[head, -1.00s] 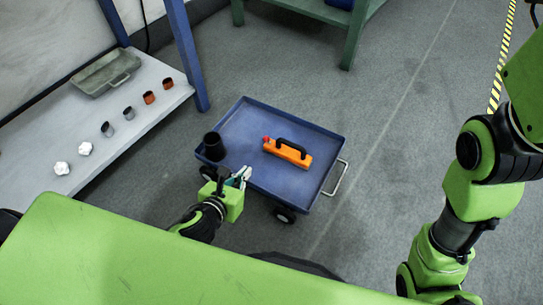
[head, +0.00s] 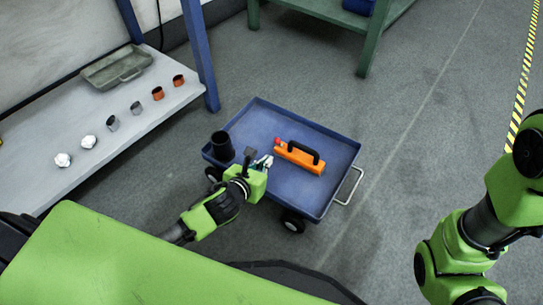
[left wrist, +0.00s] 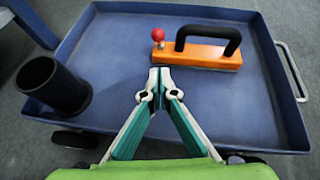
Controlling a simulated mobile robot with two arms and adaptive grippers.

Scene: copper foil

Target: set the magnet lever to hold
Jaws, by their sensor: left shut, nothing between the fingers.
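The orange magnet (head: 299,157) with a black handle lies on the blue cart tray (head: 338,150). It also shows in the left wrist view (left wrist: 205,58), where its lever with a red knob (left wrist: 158,35) stands at the magnet's left end. My right gripper is out of view.
A black cup (head: 221,145) stands in the tray's left corner. The cart has a handle (head: 350,187) at right. A shelf (head: 60,128) at left holds a grey tray (head: 117,67), small orange and grey cups and white crumpled pieces.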

